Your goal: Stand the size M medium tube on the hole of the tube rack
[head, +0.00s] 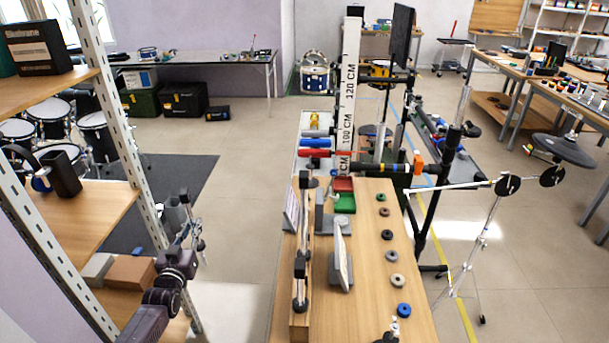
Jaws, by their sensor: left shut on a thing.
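My left gripper (188,228) is at the left, between the shelf unit and the long wooden table, with its fingers pointing up and away. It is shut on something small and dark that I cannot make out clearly. Several tubes lie level, side by side, at the far end of the table: a grey one (315,133), a blue one (315,142) and a red one (313,154). Their size marks are too small to read. I cannot tell which thing is the tube rack, and no hole shows clearly.
A shelf unit (108,215) stands close at the left. Cymbal stands are at the right. Floor between shelf and table is clear.

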